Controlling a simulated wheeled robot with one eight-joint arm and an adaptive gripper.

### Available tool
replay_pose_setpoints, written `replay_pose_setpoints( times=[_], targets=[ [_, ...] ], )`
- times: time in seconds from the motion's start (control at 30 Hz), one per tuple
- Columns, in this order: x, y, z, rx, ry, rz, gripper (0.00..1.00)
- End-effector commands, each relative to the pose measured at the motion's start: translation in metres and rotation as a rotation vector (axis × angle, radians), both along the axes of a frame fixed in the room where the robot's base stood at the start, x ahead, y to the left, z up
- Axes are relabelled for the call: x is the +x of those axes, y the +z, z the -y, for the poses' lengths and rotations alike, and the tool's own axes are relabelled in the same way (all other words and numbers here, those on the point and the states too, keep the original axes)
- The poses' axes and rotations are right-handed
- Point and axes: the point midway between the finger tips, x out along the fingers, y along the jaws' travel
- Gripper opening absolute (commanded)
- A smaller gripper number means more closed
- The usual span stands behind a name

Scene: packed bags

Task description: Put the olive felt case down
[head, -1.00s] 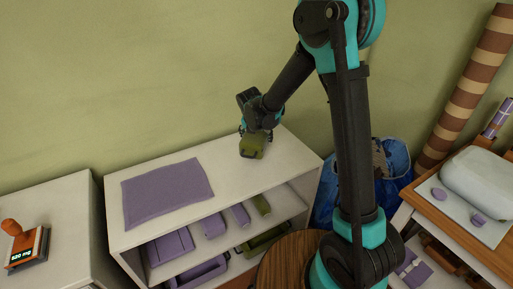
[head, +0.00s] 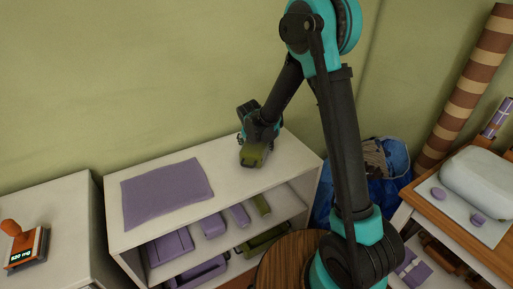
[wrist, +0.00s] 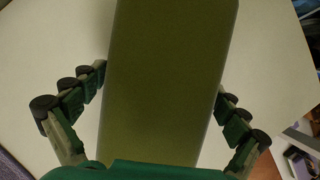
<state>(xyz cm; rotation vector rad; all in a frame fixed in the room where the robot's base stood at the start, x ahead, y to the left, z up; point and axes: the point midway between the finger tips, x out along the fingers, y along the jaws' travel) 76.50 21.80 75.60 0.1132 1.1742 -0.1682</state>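The olive felt case (head: 254,156) is at the right part of the white shelf unit's top (head: 228,182), to the right of the purple mat (head: 167,193). My gripper (head: 249,141) is over it, pointing down, with a finger on each side. In the wrist view the case (wrist: 168,80) fills the middle, and the fingertips (wrist: 163,82) meet its two long sides. It is at or very near the top surface; I cannot tell whether it touches. Its far end is cut off in the wrist view.
Below, the shelf holds purple cases (head: 170,246) and an olive tray (head: 264,241). A blue bag (head: 396,160) stands right of the unit. A wooden-topped table (head: 455,215) is at right. A scale (head: 27,248) sits on the left cabinet. The unit's top front is bare.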

Motion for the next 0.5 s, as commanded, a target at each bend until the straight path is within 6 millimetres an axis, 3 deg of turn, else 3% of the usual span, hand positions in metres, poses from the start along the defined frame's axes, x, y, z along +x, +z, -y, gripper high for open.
replay_pose_setpoints(
  times=[0.3,0.5],
  targets=[
    [0.0,0.001,0.0,0.0,0.0,0.0,1.0],
    [-0.007,0.017,-0.001,0.0,0.001,0.0,1.0]
  ],
)
